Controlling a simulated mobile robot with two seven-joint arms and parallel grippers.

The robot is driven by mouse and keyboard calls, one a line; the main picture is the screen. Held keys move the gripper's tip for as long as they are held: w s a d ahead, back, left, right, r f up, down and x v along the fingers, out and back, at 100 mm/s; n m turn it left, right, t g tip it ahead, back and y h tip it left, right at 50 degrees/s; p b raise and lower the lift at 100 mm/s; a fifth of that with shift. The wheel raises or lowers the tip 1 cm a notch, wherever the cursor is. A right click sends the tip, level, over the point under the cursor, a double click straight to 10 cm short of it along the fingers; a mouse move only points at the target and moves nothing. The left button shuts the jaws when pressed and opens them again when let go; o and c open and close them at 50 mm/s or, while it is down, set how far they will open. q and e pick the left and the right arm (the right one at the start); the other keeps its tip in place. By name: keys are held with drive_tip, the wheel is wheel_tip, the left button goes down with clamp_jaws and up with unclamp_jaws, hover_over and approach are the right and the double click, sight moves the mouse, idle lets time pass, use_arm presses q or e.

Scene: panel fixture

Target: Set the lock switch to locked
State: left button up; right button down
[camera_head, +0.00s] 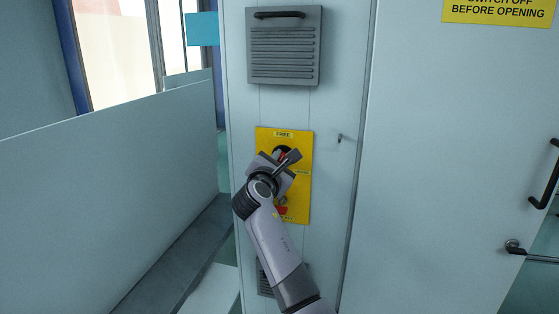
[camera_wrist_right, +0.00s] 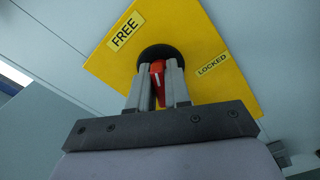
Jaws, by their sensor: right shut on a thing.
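The lock switch is a red handle (camera_wrist_right: 157,72) on a round black base (camera_wrist_right: 163,51), set in a yellow plate (camera_head: 305,148). The plate has a FREE label (camera_head: 283,134) at its top and a LOCKED label (camera_wrist_right: 212,65) at its right side. My right gripper (camera_wrist_right: 158,88) is shut on the red handle, with one finger on each side of it. In the head view my right gripper (camera_head: 284,157) covers most of the switch. My left gripper is not in view.
Lower on the plate is another red part (camera_head: 281,210), partly hidden by my arm. A vent (camera_head: 284,62) with a black handle is above. A small key-like part (camera_head: 341,138) sticks out to the right. A door with a lever handle (camera_head: 515,247) stands further right.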

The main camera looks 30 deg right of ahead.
drive_tip(key=m, duration=0.3)
drive_tip(key=shift+f+b, duration=0.15)
drive_tip(key=shift+b, duration=0.25)
drive_tip(key=m+b, duration=0.1)
drive_tip(key=m, duration=0.1)
drive_tip(key=shift+m, duration=0.4)
drive_tip(key=m+b, duration=0.1)
drive_tip(key=m, duration=0.1)
drive_tip(key=m+b, duration=0.2)
drive_tip(key=m, duration=0.1)
drive_tip(key=shift+s+d+f+m, duration=0.1)
drive_tip(key=shift+f+m, duration=0.05)
drive_tip(key=shift+m, duration=0.45)
drive_tip(key=c, duration=1.2)
unclamp_jaws()
drive_tip(key=shift+o, duration=0.2)
